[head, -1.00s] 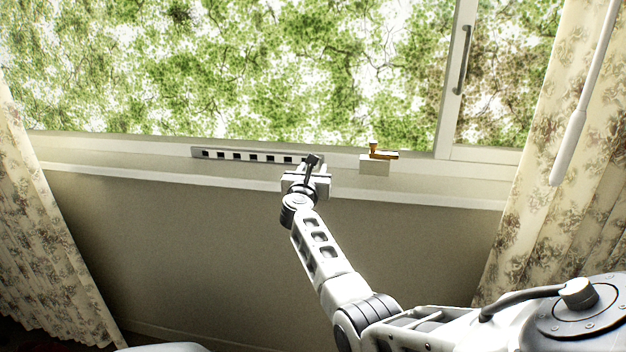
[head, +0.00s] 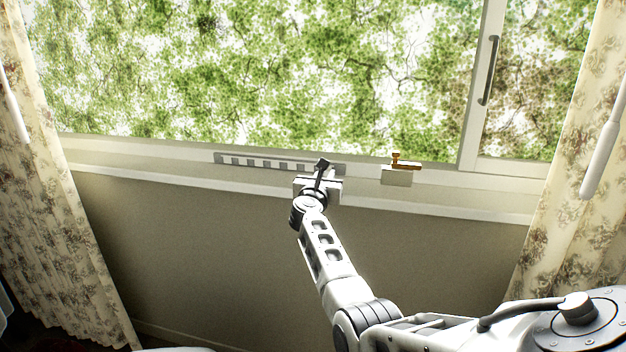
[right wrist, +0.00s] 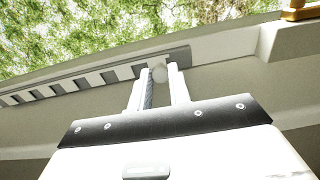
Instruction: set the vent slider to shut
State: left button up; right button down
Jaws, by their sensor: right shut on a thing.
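The vent (head: 232,160) is a long grey strip on the window's lower frame, just above the sill. My right gripper (head: 322,167) is at the right part of the strip. In the right wrist view its two fingers are shut on the small pale round slider knob (right wrist: 159,73), one finger on each side. The fingers hide part of the strip behind them. My left gripper is not in view.
A white block with a brass-coloured latch (head: 405,165) stands on the sill to the right of my gripper. Patterned curtains (head: 60,200) hang at both sides. A window handle (head: 489,70) is at the upper right. The sill left of my gripper is clear.

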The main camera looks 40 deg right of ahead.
jog(key=shift+w+a, duration=0.15)
jog(key=shift+a, duration=0.1)
jog(key=c, duration=1.3)
grip_release()
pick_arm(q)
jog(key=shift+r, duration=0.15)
pick_arm(e)
jog(key=shift+a+p, duration=0.25)
jog(key=shift+p, duration=0.2)
pick_arm(q)
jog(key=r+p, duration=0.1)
jog(key=p, duration=0.2)
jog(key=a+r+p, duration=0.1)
jog(key=p, duration=0.2)
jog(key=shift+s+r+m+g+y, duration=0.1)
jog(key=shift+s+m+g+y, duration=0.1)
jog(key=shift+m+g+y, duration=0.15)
pick_arm(e)
jog(key=v, duration=1.5)
jog(key=shift+s, duration=0.35)
